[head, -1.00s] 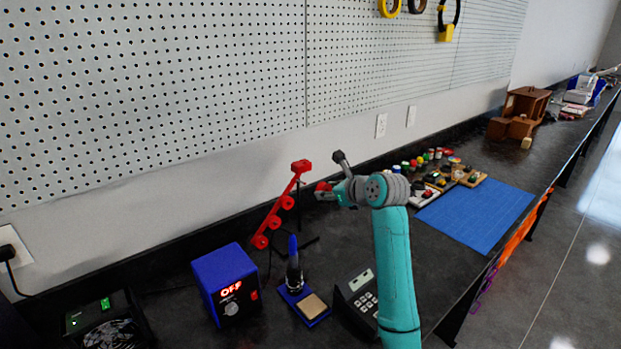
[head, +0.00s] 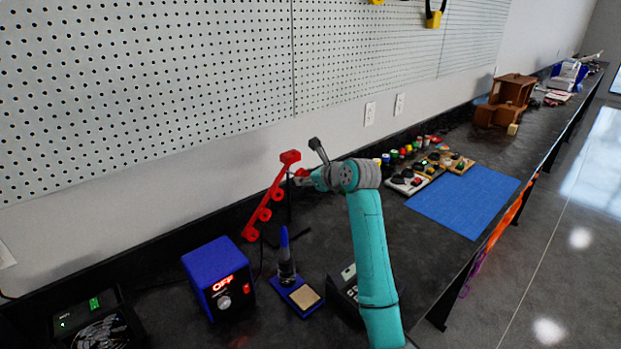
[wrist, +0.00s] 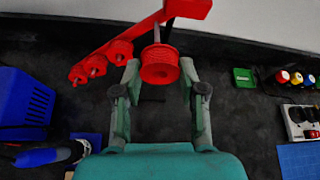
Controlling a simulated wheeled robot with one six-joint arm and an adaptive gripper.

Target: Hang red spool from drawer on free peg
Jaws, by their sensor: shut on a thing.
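My gripper (wrist: 160,72) is shut on a red spool (wrist: 159,66), which sits between the fingertips in the wrist view. In the head view the gripper (head: 302,177) is beside the upper part of the slanted red rack (head: 277,187), and the spool is hard to make out there. In the wrist view the rack's bar (wrist: 130,36) slopes up to the right, with several red round pieces (wrist: 97,65) along its lower left part. A short pale peg (wrist: 157,33) shows just beyond the held spool. I cannot tell whether spool and peg touch.
A blue soldering station (head: 219,278) and an iron in its stand (head: 287,262) are below the rack. A blue mat (head: 464,197) and several coloured spools and boards (head: 408,183) lie to the right. The pegboard wall (head: 150,90) rises behind.

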